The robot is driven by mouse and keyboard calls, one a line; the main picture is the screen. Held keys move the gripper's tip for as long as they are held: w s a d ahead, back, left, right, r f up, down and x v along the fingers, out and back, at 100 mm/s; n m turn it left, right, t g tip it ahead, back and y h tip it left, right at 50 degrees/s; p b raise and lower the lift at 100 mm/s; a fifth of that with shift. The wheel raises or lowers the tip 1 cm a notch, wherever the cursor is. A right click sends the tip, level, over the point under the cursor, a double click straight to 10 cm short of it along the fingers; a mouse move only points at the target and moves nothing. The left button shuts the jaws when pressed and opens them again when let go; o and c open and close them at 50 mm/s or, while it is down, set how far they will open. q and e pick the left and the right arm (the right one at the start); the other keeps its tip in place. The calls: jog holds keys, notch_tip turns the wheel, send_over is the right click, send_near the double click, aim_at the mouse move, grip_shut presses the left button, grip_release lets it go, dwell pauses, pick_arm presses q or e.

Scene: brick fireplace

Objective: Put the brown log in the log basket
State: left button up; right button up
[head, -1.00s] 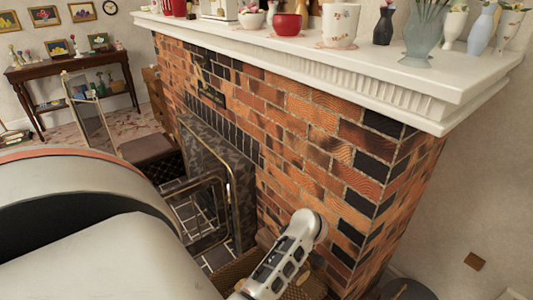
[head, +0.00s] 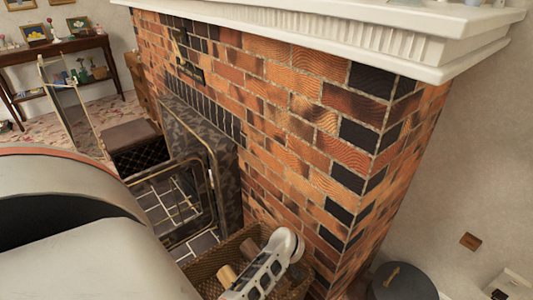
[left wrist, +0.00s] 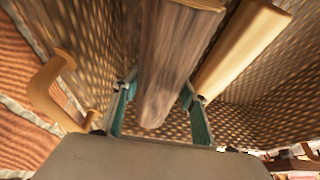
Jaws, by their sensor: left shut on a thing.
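The brown log (left wrist: 172,60) is between the two teal finger pads of my left gripper (left wrist: 160,108), which is shut on it. In the left wrist view, wicker surrounds the log. I cannot tell whether the log rests on the basket's bottom. A lighter, yellowish log (left wrist: 238,52) lies just right of it. The wicker log basket (head: 204,268) stands against the brick fireplace at the bottom of the head view, with pale log ends (head: 249,249) showing inside. My arm covers part of it. My right gripper is in neither view.
The brick fireplace (head: 290,95) rises right behind the basket. A metal fire screen (head: 190,200) stands to its left. A dark round-lidded container (head: 402,283) is on the right. A curved basket handle (left wrist: 48,92) is close to my left gripper.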

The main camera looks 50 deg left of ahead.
pick_arm(q)
notch_tip(320, 180, down, 3)
jog(key=shift+s+f+b, duration=0.1)
jog(key=shift+b, duration=0.4)
jog(key=shift+r, duration=0.2)
jog(key=shift+f, duration=0.5)
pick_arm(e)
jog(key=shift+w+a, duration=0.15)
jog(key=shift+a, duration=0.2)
pick_arm(q)
jog(key=shift+f, duration=0.2)
jog(key=o, duration=1.4)
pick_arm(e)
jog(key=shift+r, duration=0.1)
